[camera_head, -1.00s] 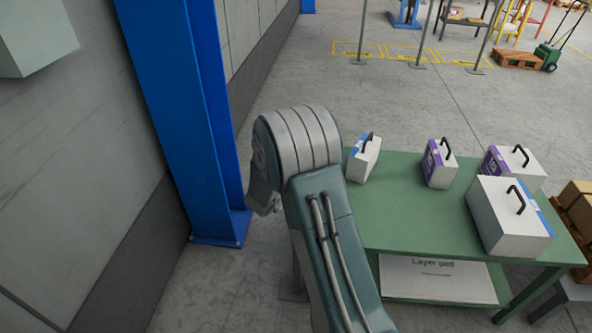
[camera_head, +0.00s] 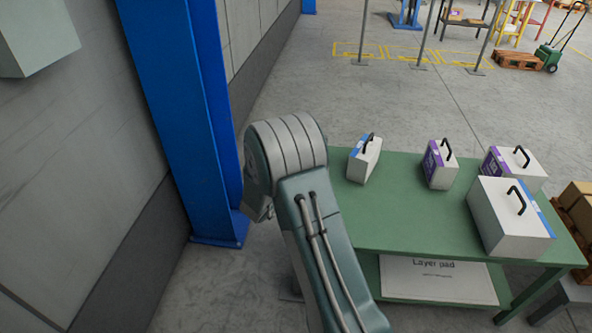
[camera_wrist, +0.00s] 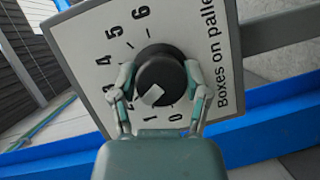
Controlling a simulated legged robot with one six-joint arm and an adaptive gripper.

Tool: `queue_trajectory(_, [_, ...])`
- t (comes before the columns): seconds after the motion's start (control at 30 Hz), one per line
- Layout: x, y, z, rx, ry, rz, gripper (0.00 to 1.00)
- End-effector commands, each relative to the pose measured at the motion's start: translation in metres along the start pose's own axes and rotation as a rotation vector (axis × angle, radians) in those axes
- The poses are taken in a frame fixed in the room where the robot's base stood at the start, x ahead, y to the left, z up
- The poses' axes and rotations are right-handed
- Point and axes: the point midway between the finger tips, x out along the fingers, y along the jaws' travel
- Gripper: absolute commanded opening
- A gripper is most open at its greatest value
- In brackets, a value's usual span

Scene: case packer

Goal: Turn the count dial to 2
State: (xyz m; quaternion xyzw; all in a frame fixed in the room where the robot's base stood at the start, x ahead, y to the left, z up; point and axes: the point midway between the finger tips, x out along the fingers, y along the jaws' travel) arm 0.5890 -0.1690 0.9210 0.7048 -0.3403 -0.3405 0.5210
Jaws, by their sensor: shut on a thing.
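The count dial (camera_wrist: 170,68) is a round black knob with a pale pointer mark, on a white plate (camera_wrist: 82,42) lettered "Boxes on pallet". In the wrist view its pointer aims down and left, between the 1 and the place of the 2, which my left finger partly hides. Numerals 3 to 6 run up the left side, and 0 is below the knob. My gripper (camera_wrist: 163,76) is shut on the dial, with one finger on each side. The head view shows my arm but neither the gripper nor the dial.
A blue post (camera_head: 180,110) stands left of my arm, beside a grey wall. A green table (camera_head: 405,215) with several handled white boxes (camera_head: 510,222) is at the right. A blue beam (camera_wrist: 262,117) runs behind the plate in the wrist view.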

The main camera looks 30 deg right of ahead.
Motion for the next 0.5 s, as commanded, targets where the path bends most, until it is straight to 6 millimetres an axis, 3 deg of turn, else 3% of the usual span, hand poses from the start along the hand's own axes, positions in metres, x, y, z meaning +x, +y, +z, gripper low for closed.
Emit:
queue_trajectory(0.2, [0.0008,-0.0015,-0.0042,-0.001,0.012,-0.007,0.13])
queue_trajectory(0.23, [0.0009,-0.0014,-0.0041,-0.001,0.012,-0.007,0.65])
queue_trajectory(0.3, [0.0010,-0.0012,-0.0041,0.000,0.013,-0.007,0.93])
queue_trajectory(0.5, [0.0003,-0.0005,-0.0029,0.000,0.008,-0.004,0.93])
